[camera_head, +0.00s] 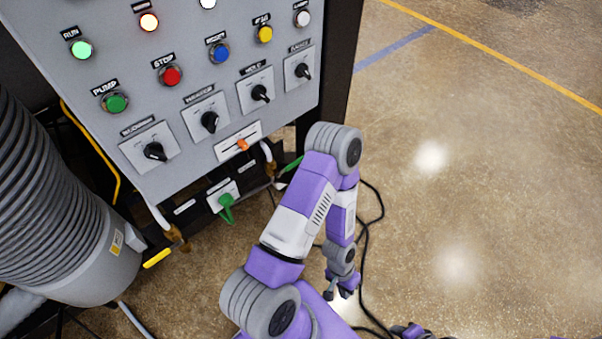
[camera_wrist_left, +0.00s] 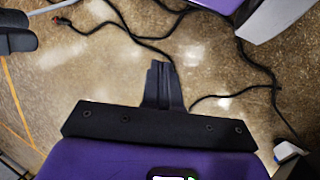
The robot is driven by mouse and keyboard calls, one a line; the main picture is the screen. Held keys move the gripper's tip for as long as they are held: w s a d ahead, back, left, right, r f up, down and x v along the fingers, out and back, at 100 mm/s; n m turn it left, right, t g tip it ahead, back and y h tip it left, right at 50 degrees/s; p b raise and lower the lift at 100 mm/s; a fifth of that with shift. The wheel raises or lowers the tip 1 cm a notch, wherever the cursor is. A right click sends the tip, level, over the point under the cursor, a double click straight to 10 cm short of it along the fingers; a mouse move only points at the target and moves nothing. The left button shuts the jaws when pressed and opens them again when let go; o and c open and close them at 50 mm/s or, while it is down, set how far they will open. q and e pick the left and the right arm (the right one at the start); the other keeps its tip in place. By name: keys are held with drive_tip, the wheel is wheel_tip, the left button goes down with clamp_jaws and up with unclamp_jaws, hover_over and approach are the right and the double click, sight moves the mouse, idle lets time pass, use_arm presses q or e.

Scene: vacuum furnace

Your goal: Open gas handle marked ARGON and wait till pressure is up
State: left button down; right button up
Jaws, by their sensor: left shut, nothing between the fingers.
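Several handles show low on the grey control panel (camera_head: 150,60) in the head view. An orange handle (camera_head: 243,144) sits on a white plate at its bottom edge. A green handle (camera_head: 227,206) hangs below on another plate, another green lever (camera_head: 292,164) is to its right, and a yellow lever (camera_head: 157,258) is at lower left. Their labels are too small to read, so I cannot tell which is ARGON. No pressure readout is visible. My left gripper (camera_head: 343,290) points down, right of and below the handles, apart from them. Its fingers (camera_wrist_left: 163,85) are shut and empty.
The panel carries lit buttons and black rotary switches (camera_head: 209,122). A large ribbed grey hose (camera_head: 40,200) stands at left. Black cables (camera_head: 372,215) lie on the floor near my left arm, also in the wrist view (camera_wrist_left: 140,40). Open floor (camera_head: 480,180) lies to the right.

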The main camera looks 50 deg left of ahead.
use_arm(q)
drive_tip(key=s+a+f+m+g+y, duration=0.3)
drive_tip(key=s+a+f+m+g, duration=0.25)
drive_tip(key=s+a+f, duration=0.2)
drive_tip(key=a+r+m+g+y, duration=0.2)
drive_tip(key=a+m+g+y, duration=0.25)
drive_tip(key=a+y, duration=0.75)
drive_tip(key=w+a+r+m+t+y, duration=0.3)
drive_tip(key=w+a+r+m+y, duration=0.25)
drive_tip(key=w+a+y, duration=0.45)
drive_tip(key=w+d+r+m+t+y, duration=0.4)
drive_tip(key=w+r+t+y, duration=0.2)
drive_tip(key=w+t, duration=0.2)
drive_tip(key=shift+w+t, duration=0.3)
drive_tip(key=shift+t, duration=0.2)
drive_tip(key=shift+m, duration=0.25)
